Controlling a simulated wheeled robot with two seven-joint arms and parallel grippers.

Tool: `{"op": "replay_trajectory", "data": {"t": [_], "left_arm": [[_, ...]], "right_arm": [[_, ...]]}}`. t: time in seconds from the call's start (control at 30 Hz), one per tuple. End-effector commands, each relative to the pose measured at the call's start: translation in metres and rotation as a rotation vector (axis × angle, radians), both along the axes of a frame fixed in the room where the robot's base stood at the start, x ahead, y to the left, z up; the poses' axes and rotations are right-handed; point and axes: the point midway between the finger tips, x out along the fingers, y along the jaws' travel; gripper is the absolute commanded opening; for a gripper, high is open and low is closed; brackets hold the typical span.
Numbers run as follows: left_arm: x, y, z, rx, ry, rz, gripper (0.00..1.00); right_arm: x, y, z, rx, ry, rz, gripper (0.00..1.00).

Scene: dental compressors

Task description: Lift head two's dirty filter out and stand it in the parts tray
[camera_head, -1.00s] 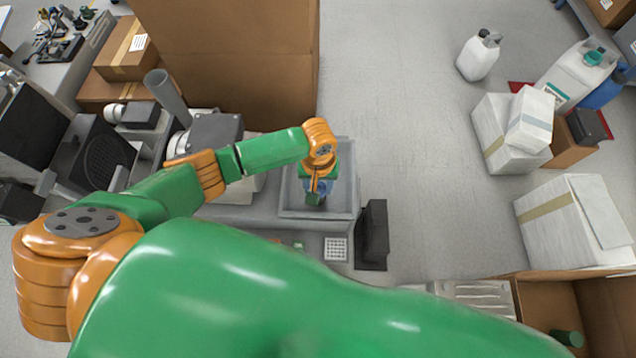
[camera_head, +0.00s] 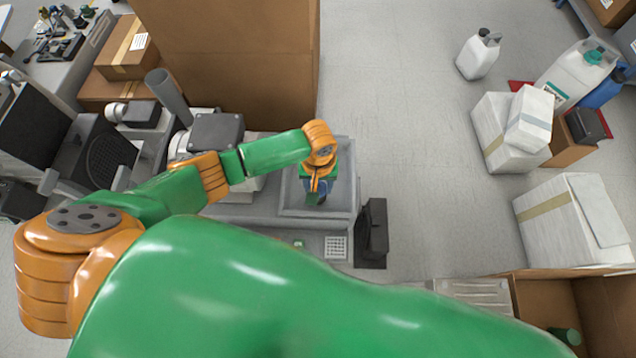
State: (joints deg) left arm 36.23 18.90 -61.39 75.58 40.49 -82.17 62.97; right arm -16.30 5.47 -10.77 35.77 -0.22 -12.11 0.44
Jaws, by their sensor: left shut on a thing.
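My left gripper (camera_head: 314,192) points down inside the grey parts tray (camera_head: 346,165), near the tray's middle. It is shut on a small bluish thing, probably the dirty filter (camera_head: 316,199), which is mostly hidden by the gripper and wrist. I cannot tell whether the filter touches the tray floor. The grey compressor head (camera_head: 216,131) stands left of the tray, partly behind my left arm. I cannot tell which head is number two. My right gripper is not in view.
A black upright object (camera_head: 373,232) stands just right of the bench edge. A small white grid (camera_head: 336,247) lies in front of the tray. A tall brown carton (camera_head: 230,60) stands behind. White boxes (camera_head: 505,130) sit on the right, with open floor between.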

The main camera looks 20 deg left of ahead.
Motion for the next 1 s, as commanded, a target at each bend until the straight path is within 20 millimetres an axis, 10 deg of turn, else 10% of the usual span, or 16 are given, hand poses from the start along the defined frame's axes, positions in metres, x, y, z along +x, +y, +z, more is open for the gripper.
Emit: {"op": "replay_trajectory", "data": {"t": [0.37, 0.4, 0.5, 1.0], "left_arm": [[0.0, 0.0, -0.001, 0.001, 0.0, 0.0, 0.0], [0.0, 0.0, -0.001, 0.001, 0.0, 0.0, 0.62], [0.0, 0.0, -0.001, 0.001, 0.0, 0.0, 0.86], [0.0, 0.0, -0.001, 0.001, 0.0, 0.0, 1.0]], "right_arm": [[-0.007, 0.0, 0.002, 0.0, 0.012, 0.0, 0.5], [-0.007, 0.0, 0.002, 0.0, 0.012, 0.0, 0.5], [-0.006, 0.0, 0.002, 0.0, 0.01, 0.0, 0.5], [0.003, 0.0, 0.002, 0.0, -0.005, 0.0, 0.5]]}}
